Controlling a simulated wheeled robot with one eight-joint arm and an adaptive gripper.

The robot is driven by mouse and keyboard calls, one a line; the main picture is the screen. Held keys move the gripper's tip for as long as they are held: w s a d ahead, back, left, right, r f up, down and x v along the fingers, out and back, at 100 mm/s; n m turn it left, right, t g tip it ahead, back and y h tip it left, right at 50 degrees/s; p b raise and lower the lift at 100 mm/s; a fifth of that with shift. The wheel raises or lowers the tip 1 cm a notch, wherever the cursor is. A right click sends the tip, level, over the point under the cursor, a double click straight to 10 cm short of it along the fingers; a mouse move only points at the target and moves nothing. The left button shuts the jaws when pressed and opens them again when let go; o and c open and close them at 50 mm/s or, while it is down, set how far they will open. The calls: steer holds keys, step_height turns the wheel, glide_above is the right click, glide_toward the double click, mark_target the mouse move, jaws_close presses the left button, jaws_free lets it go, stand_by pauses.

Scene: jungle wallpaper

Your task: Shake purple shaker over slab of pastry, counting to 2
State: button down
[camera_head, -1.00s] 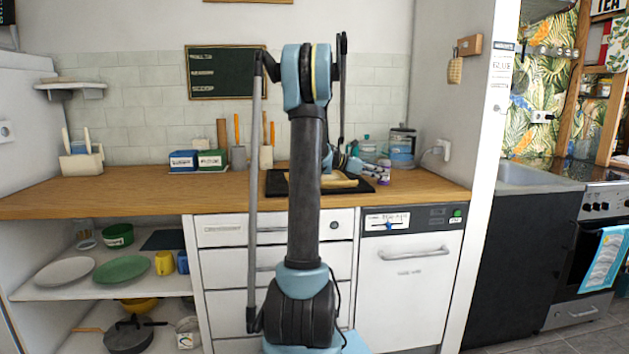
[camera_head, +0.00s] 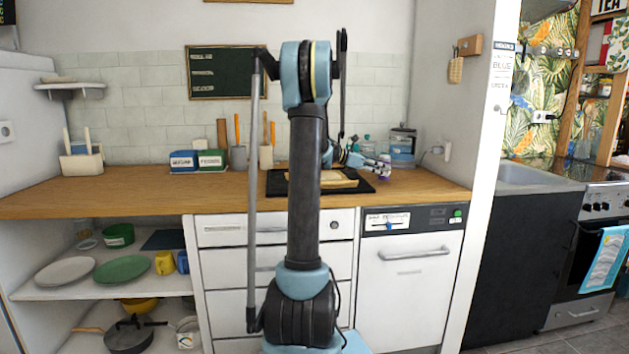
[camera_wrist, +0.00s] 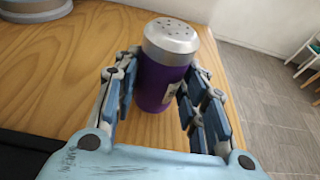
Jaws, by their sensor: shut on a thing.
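The purple shaker (camera_wrist: 160,82) has a perforated metal cap and is between the two fingers of my gripper (camera_wrist: 160,90) in the wrist view. The gripper is shut on its sides, with the cap showing above the fingers. In the head view, the shaker shows as a small purple patch (camera_head: 386,167) at the right of the counter, beside my gripper (camera_head: 382,166). The slab of pastry (camera_head: 335,182) lies on a black tray (camera_head: 365,188) to the left of the gripper. My arm hides part of the slab and tray.
A clear appliance (camera_head: 402,148) stands behind the gripper at the counter's right. Blue and green boxes (camera_head: 197,160) and utensil holders stand at the back, left of my arm.

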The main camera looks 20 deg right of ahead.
mark_target(381, 156)
steer(key=shift+r, duration=0.1)
steer(key=shift+r, duration=1.15)
steer(key=shift+r, duration=1.25)
steer(key=shift+s, duration=0.1)
